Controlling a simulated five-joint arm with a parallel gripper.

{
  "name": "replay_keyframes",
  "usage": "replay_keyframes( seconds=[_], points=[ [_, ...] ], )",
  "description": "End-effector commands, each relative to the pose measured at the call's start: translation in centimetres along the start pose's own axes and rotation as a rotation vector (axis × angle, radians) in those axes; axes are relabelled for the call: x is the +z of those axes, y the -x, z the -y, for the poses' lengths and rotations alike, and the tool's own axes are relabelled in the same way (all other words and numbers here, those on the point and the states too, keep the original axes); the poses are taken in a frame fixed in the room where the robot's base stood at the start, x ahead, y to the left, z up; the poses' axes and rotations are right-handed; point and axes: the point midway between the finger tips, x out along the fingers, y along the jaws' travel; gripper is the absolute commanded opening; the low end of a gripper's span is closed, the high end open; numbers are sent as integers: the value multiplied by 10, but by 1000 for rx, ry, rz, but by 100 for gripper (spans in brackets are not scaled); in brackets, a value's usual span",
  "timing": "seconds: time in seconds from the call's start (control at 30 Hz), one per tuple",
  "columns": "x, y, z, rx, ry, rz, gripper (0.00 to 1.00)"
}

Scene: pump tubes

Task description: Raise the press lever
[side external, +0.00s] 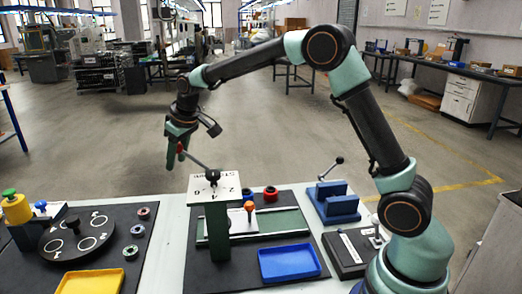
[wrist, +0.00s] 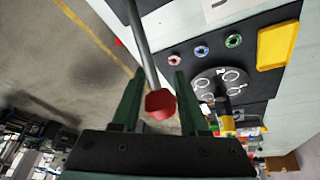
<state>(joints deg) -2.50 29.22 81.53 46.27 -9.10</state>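The press stands in the side external view as a green column (side external: 218,236) under a white, numbered plate (side external: 226,186). Its press lever (side external: 198,162) is a grey rod slanting from the plate up and left to a red knob. The red knob (wrist: 160,104) shows large in the wrist view, with the rod running to the top edge. My gripper (side external: 176,162) is at the lever's knob end. In the wrist view its green fingers (wrist: 158,74) are apart, one on each side of the knob, with a visible gap at the left finger. Contact at the right finger is unclear.
A blue tray (side external: 289,264) lies right of the press, a yellow tray (side external: 90,283) at left. A black turntable (side external: 78,238) and several small rings stand left. A blue fixture (side external: 334,204) with a black-knobbed lever stands right. The space above the left mat is clear.

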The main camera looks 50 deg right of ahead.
Motion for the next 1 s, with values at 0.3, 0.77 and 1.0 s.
replay_keyframes(
  seconds=[0.3, 0.77, 1.0],
  points=[
    [0, 0, 0, 0, -1, 0, 0],
    [0, 0, -1, 1, -3, 1, 0],
    [0, 0, -2, 1, -4, 1, 0]
  ],
)
